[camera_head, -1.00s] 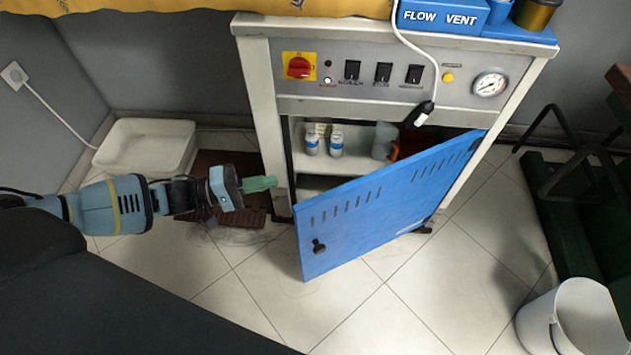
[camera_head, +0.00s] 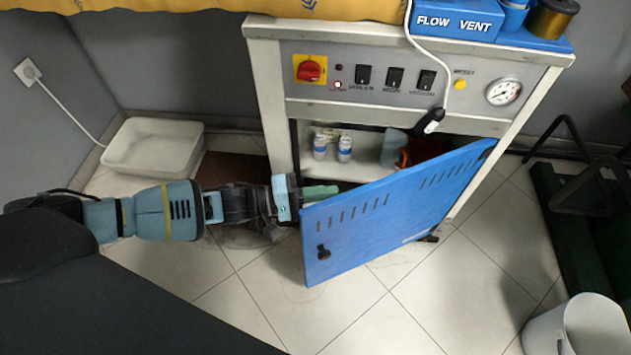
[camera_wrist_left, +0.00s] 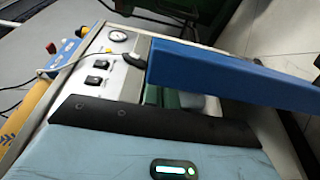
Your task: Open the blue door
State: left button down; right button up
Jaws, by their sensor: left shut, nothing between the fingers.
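The blue door (camera_head: 385,205) of the steel cabinet stands partly open, hinged at its right side, with its free left edge swung out. A dark knob (camera_head: 323,252) sits low near that free edge. My left gripper (camera_head: 322,192) is shut and empty, with its green fingers at the opening, by the inner side of the door's free edge; I cannot tell whether they touch. In the left wrist view the door's edge (camera_wrist_left: 235,75) crosses above the gripper body, and the fingertips are hidden. My right gripper is not in view.
Cans (camera_head: 344,149) and an orange item stand on the shelf inside the cabinet (camera_head: 268,105). A white cable hangs over the control panel. A white tray (camera_head: 118,168) lies on the floor at left, a white bucket (camera_head: 560,335) at lower right. Floor before the door is clear.

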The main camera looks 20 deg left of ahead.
pick_arm(q)
jog(key=shift+s+d, duration=0.1)
jog(key=shift+d, duration=0.05)
jog(key=shift+s, duration=0.1)
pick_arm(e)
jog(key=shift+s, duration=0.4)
